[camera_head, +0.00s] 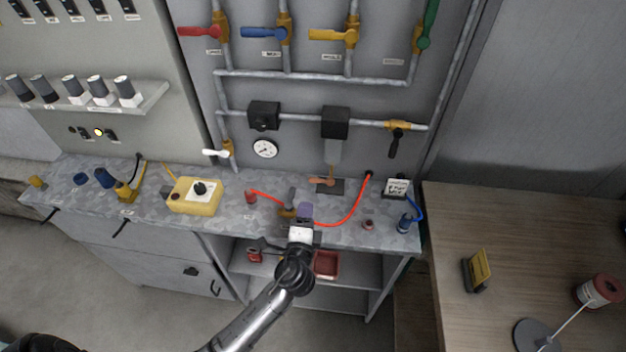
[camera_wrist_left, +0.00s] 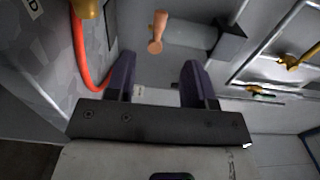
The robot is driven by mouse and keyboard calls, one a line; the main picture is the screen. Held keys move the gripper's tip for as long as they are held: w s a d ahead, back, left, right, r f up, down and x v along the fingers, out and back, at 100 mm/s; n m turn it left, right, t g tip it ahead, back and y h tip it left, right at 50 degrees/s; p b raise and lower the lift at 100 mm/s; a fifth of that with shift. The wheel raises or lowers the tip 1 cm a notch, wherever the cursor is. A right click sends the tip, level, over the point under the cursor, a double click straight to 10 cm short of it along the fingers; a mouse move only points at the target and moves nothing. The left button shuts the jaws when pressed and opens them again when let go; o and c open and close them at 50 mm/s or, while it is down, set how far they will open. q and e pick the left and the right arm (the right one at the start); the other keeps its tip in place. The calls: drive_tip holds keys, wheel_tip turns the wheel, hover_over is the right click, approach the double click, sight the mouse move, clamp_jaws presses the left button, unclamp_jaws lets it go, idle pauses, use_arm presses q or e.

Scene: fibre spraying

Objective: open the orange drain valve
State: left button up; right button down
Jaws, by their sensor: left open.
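The orange drain valve has a copper-orange handle (camera_head: 321,181) and stands at the back of the grey counter, under a grey box and spout. In the left wrist view the handle (camera_wrist_left: 157,32) shows beyond the fingers, near the middle and above the gap between them. My left gripper (camera_head: 304,212) has dark purple fingers and is above the counter, in front of the valve and apart from it. In the left wrist view the gripper (camera_wrist_left: 158,72) is open with nothing between its fingers. My right gripper is not in view.
A red hose (camera_head: 352,212) curves over the counter just right of my left gripper. A yellow control box (camera_head: 196,196) stands to the left. Red (camera_head: 199,31), blue (camera_head: 263,33), yellow (camera_head: 331,36) and green (camera_head: 430,22) valve handles are on wall pipes. A wooden table (camera_head: 530,225) is at right.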

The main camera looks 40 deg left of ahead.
sight(312, 182)
use_arm(q)
drive_tip(key=x, duration=1.2)
drive_tip(key=shift+w+a, duration=0.15)
drive_tip(key=shift+w, duration=0.15)
drive_tip(key=shift+c, duration=0.2)
drive_tip(key=shift+r, duration=0.1)
clamp_jaws()
